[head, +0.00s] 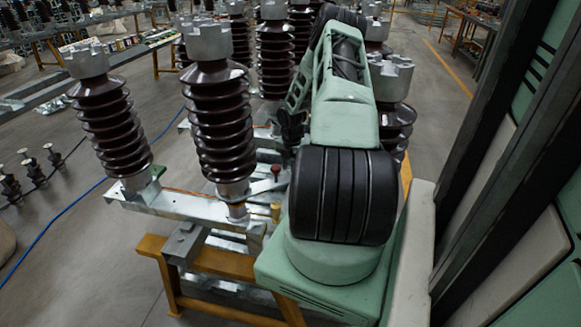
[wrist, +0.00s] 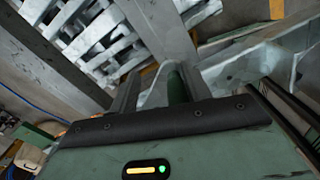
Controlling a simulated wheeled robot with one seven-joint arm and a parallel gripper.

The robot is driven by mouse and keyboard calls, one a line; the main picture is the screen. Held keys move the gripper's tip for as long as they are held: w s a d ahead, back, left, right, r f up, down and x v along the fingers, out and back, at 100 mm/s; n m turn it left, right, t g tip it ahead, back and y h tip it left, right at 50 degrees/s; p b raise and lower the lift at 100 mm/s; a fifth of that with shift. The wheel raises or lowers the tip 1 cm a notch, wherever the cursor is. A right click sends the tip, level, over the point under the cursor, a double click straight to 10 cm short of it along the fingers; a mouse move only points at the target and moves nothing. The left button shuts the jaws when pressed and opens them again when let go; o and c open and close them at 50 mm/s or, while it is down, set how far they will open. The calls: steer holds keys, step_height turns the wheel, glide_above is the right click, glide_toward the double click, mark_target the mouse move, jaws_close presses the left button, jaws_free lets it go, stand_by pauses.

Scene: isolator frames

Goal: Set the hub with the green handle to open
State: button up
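In the wrist view, my gripper (wrist: 160,88) shows two grey fingers standing apart. A dark green upright handle (wrist: 177,86) stands between them, closer to the right finger. It looks free of the left finger; whether it touches the right one I cannot tell. The hub beneath the handle is hidden by my gripper body. In the head view my own arm covers the gripper. A small green part (head: 158,171) shows there at the base of the left insulator; I cannot tell if it is the same handle.
Brown ribbed insulators (head: 220,125) stand upright on a grey metal frame (head: 185,205) over a yellow trestle (head: 215,262). A red knob (head: 276,170) and an orange-brown knob (head: 276,212) are beside my arm. More insulators crowd behind.

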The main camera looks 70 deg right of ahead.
steer(key=shift+w+a+r, duration=0.15)
steer(key=shift+w+a, duration=0.2)
steer(key=shift+w, duration=0.15)
steer(key=shift+a, duration=0.1)
steer(key=shift+s, duration=0.2)
step_height(320, 180, up, 20)
steer(key=p, duration=1.4)
stand_by(1.0)
steer(key=shift+r, duration=0.1)
stand_by(0.4)
